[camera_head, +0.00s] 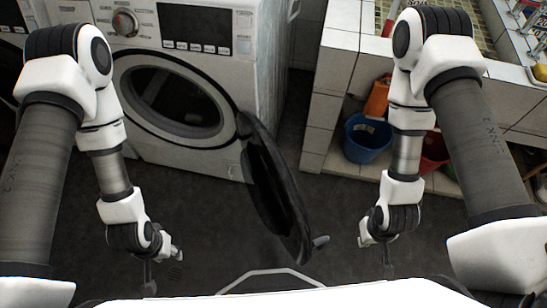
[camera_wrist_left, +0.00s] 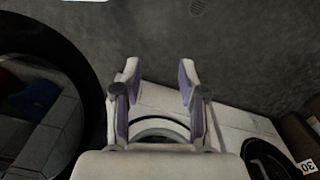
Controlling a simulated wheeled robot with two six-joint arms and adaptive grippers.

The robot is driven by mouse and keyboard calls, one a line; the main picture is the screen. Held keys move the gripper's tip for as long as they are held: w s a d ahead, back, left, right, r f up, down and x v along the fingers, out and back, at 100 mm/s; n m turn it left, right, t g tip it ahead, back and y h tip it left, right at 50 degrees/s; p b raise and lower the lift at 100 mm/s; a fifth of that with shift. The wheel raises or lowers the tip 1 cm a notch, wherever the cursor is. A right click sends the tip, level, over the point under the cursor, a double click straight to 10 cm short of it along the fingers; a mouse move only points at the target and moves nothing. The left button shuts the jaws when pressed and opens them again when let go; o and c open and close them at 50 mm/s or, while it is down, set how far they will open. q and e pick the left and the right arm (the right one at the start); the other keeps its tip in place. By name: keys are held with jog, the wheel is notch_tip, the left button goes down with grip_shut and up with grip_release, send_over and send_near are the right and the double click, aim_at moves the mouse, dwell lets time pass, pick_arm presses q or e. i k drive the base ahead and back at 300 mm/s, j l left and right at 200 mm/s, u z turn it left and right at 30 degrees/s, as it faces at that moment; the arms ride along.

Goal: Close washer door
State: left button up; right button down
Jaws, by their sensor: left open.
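The washer (camera_head: 225,70) is white and stands at the upper left of the head view, with its round opening (camera_head: 175,100) uncovered. Its dark round door (camera_head: 275,190) stands open, swung out from the opening's right side toward me. A small grey piece (camera_head: 320,242) sticks out at the door's near edge. My left gripper (camera_head: 164,262) is left of the door, apart from it. In the left wrist view its fingers (camera_wrist_left: 158,80) are spread with nothing between them, and the dark door rim (camera_wrist_left: 95,75) is at the left. My right gripper (camera_head: 376,250) is right of the door; its finger gap is unclear.
A tiled counter (camera_head: 340,55) stands at the right, with a blue bucket (camera_head: 367,138), an orange container (camera_head: 378,97) and a red bucket (camera_head: 432,155) in its lower space. Dark floor (camera_head: 210,220) is clear between my left gripper and the door.

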aim_at(275, 183)
jog(key=i+l+u, duration=0.1)
jog(key=l+u, duration=0.4)
jog(key=l, duration=0.2)
jog(key=l+u, duration=0.45)
jog(key=l, duration=0.2)
jog(key=k+l+u, duration=0.2)
jog(key=l+u, duration=0.3)
jog(key=l, duration=0.15)
jog(key=k+l, duration=0.3)
jog(key=l, duration=0.15)
jog(key=k+l, duration=0.25)
jog(key=l, duration=0.15)
jog(key=k+l, duration=0.3)
jog(key=l, duration=0.15)
jog(key=k+l, duration=0.25)
jog(key=l, duration=0.2)
jog(key=j+z, duration=0.05)
